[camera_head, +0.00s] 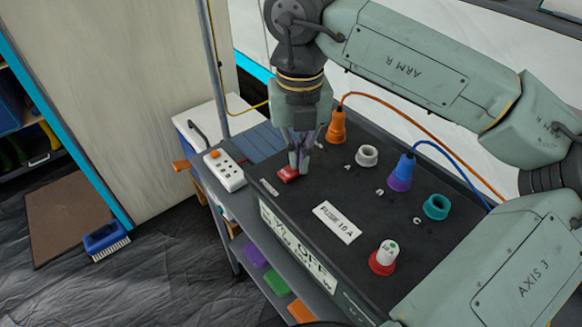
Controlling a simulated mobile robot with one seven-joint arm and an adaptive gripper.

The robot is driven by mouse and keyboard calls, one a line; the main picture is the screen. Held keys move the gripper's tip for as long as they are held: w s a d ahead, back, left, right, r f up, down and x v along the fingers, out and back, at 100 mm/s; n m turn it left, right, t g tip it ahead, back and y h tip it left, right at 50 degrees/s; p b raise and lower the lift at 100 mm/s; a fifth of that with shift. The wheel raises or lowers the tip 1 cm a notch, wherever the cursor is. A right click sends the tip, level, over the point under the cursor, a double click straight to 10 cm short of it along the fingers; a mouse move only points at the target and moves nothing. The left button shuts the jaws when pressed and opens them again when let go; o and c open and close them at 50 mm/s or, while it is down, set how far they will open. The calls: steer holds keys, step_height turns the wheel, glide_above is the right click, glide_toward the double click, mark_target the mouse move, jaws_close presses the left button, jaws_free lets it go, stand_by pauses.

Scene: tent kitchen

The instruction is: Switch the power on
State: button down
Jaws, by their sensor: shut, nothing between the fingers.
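A dark power panel (290,215) lies on top of a grey shelf unit. A red switch (288,174) sits near its left edge. My gripper (297,170) is shut, pointing down, with its fingertips at the red switch; I cannot tell if they touch it. A red-based knob with a white top (384,256) stands at the panel's front right. A label reading "FUSE 10 A" (337,222) lies between them. A sign on the front edge (300,248) shows the word "OFF". The switch's position cannot be made out.
An orange plug (337,127) and a blue-purple plug (402,173) with cables stand on the panel, near a grey socket (367,156) and a teal socket (437,206). A white power strip (224,170) is at left. A blue brush (106,240) lies on the floor.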

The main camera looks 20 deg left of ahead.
steer(key=shift+r+p, duration=2.15)
steer(key=shift+r, duration=1.35)
steer(key=shift+f, duration=0.1)
